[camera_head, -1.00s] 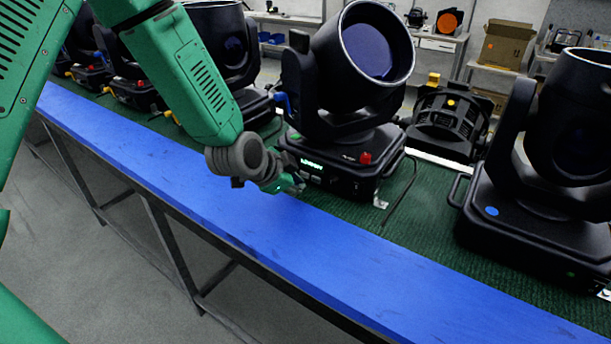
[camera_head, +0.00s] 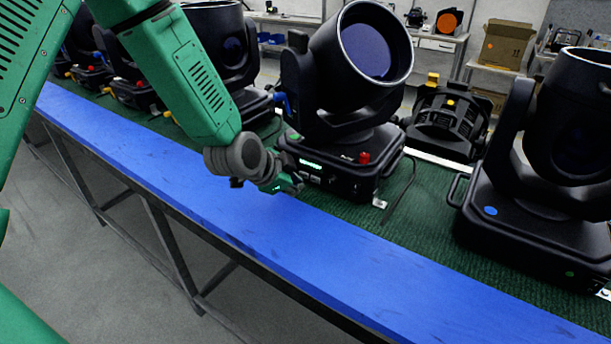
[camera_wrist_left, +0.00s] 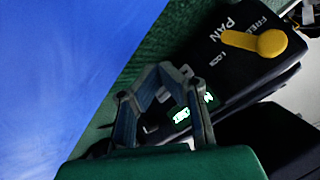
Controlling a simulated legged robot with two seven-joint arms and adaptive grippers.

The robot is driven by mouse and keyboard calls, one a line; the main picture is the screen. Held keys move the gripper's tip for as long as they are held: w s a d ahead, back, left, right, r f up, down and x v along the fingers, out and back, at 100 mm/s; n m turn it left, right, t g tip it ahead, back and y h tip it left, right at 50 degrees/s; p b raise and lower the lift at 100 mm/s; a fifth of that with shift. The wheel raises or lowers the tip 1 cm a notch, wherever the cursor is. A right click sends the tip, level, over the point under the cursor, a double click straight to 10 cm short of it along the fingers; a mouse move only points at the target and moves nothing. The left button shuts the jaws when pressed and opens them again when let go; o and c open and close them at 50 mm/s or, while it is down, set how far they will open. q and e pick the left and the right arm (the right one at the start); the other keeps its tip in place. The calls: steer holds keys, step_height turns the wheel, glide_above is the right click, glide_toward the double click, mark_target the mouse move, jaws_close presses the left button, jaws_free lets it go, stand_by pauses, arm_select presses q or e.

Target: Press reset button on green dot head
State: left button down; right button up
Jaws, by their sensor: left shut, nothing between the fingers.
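The moving head with the green dot (camera_head: 294,137) is the large black fixture (camera_head: 352,183) in the middle of the head view. My left gripper (camera_head: 293,184) is shut and empty, close in front of the panel's left end. In the left wrist view its fingers (camera_wrist_left: 168,72) are beside the lit display (camera_wrist_left: 194,108), which they partly cover. I cannot make out the reset button or tell whether the fingers touch the panel. My right gripper is out of view.
A blue-edged bench (camera_head: 330,250) with a green mat carries several fixtures. A head with a blue dot (camera_head: 491,211) stands at the right, and a low black fixture (camera_head: 447,122) is behind. A yellow pan lever (camera_wrist_left: 255,42) shows in the left wrist view. The blue strip is clear.

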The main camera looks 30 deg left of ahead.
arm_select(q)
steer(key=shift+a, duration=0.15)
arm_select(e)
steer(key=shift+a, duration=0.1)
arm_select(q)
steer(key=shift+w+a, duration=0.35)
steer(key=shift+a, duration=0.15)
steer(key=shift+d, duration=0.1)
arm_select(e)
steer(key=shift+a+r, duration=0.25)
arm_select(q)
steer(key=shift+d, duration=0.25)
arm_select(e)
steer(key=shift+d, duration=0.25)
